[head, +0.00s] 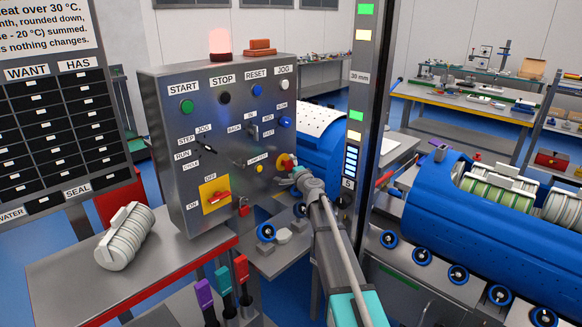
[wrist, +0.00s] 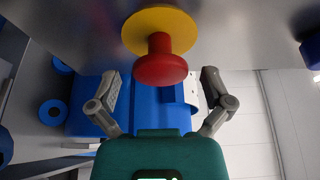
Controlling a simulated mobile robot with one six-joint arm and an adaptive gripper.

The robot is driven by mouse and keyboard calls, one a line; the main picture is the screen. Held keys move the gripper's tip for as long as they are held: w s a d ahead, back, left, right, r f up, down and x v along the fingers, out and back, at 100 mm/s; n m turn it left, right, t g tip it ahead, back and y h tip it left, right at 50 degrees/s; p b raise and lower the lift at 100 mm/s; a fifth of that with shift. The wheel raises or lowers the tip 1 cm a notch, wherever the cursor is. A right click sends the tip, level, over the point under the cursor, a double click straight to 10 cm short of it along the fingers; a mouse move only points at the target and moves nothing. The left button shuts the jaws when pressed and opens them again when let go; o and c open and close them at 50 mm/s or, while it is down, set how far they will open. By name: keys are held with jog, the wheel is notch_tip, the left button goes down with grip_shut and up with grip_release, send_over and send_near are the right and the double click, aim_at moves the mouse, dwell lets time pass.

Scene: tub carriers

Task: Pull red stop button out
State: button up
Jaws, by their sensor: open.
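The red stop button (wrist: 160,66) is a mushroom head on a yellow round plate (wrist: 160,25) on the grey control panel. In the head view the red stop button (head: 286,162) is at the panel's lower right, partly hidden by my gripper (head: 293,172). In the wrist view my gripper (wrist: 160,84) is open, with one finger on each side of the button and a gap to both. The fingertips reach about level with the button's head. I see no contact.
The grey control panel (head: 190,150) carries other buttons and a red rotary switch (head: 218,197) on a yellow plate. A dark post (head: 362,100) with lights stands right of my arm. A blue drum (head: 440,205) lies at the right. A white-banded roll (head: 125,235) sits on the left bench.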

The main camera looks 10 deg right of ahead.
jog(key=v, duration=0.7)
jog(key=shift+s, duration=0.25)
jog(key=shift+d, duration=0.1)
notch_tip(320, 180, up, 5)
jog(key=p, duration=0.5)
jog(key=s+a+f+n+g+y, duration=0.2)
jog(key=s+a+f+n+g, duration=0.35)
jog(key=s, duration=0.25)
jog(key=s+a+f+n+g+y, duration=0.1)
jog(key=s+a+f+n+g, duration=0.35)
jog(key=s+n, duration=0.35)
jog(key=s+d+f+g+h, duration=0.2)
jog(key=s+f, duration=0.1)
jog(key=s, duration=0.4)
jog(key=s+d+f+n+g+h, duration=0.1)
jog(key=s+d+f+g+h, duration=0.1)
jog(key=s, duration=0.4)
jog(key=s+d+f+n+g+h, duration=0.1)
jog(key=s+d+f+g+h, duration=0.2)
jog(key=s, duration=0.4)
jog(key=shift+s+d+f+g, duration=0.3)
jog(key=shift+s+d, duration=0.1)
